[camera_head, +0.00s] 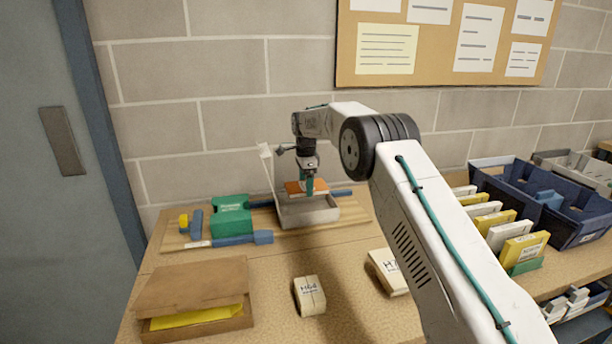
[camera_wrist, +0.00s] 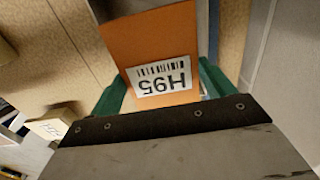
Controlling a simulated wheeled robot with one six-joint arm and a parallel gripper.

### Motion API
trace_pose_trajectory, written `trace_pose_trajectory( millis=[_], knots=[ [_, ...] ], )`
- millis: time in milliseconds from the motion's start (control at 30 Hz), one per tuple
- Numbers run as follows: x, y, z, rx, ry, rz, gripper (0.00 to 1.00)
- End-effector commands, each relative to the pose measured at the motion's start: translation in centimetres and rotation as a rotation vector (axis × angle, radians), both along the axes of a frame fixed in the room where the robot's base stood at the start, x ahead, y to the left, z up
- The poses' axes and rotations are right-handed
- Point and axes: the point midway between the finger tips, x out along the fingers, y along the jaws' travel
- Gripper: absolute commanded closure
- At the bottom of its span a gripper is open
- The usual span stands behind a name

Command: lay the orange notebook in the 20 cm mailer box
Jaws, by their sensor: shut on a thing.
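The orange notebook (camera_head: 293,187) is held in my gripper (camera_head: 309,186), above or just inside an open grey box (camera_head: 306,214) with its lid (camera_head: 267,172) raised. In the wrist view the notebook (camera_wrist: 150,45) lies between the teal fingers of my gripper (camera_wrist: 161,88), with a white H95 label facing the camera. The grey box stands on a wooden board at the back of the table. I cannot read a size on it, nor tell whether the notebook touches its floor.
A green box (camera_head: 231,215) and a blue tool (camera_head: 235,239) lie left of the grey box. A brown box (camera_head: 196,292) with something yellow inside stands front left. A small H-marked packet (camera_head: 309,296) lies in front. Blue bins (camera_head: 545,200) stand right. The wall is close behind.

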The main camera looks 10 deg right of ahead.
Motion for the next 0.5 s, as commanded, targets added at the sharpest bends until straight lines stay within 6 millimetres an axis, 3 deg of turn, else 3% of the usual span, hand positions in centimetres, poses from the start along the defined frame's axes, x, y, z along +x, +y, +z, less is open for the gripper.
trace_pose_trajectory(
  millis=[500],
  knots=[
    [0.0, 0.0, -5.3, 0.0, 0.001, 0.0, 0.45]
  ],
)
